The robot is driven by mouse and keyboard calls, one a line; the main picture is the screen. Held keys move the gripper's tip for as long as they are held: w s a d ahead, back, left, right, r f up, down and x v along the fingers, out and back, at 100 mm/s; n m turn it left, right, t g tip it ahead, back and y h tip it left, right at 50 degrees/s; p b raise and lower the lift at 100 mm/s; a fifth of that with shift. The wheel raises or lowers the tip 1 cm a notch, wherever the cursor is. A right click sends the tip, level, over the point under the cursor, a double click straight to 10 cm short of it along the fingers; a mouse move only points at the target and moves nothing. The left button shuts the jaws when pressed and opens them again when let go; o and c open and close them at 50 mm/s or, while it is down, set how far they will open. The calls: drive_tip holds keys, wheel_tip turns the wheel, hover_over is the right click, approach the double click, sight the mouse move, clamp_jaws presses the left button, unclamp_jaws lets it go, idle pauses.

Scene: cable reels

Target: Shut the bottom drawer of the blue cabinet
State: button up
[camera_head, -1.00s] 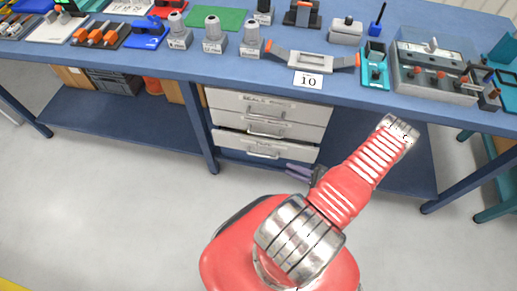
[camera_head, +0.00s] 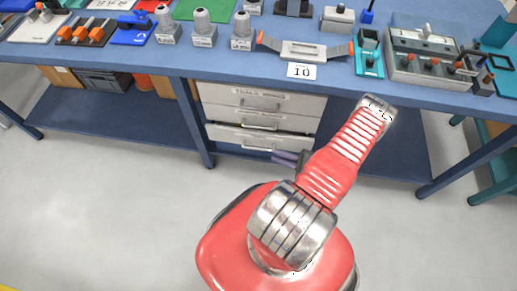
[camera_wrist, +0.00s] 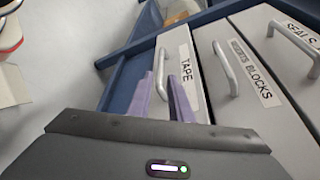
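The drawer cabinet hangs under the blue bench, and its fronts look pale grey in the head view. The bottom drawer (camera_head: 228,135) stands slightly out, with a dark gap above its front. In the wrist view the bottom drawer (camera_wrist: 189,90) is labelled TAPE and its bar handle (camera_wrist: 161,65) shows between my finger lines. In the head view my gripper (camera_head: 284,158) is just in front of and to the right of the bottom handle. I cannot tell whether it touches it.
The middle drawer (camera_wrist: 240,80) and top drawer (camera_wrist: 283,35) look shut. A blue bench leg (camera_head: 198,125) stands left of the drawers. Parts cover the bench top (camera_head: 220,67). The grey floor (camera_head: 110,190) in front is clear.

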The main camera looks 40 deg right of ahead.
sight(258, 149)
drive_tip(key=x, duration=1)
drive_tip(key=shift+w+a+f, duration=0.1)
drive_tip(key=shift+w+a, duration=0.05)
drive_tip(key=shift+w, duration=0.2)
drive_tip(key=shift+c, duration=0.4)
clamp_jaws()
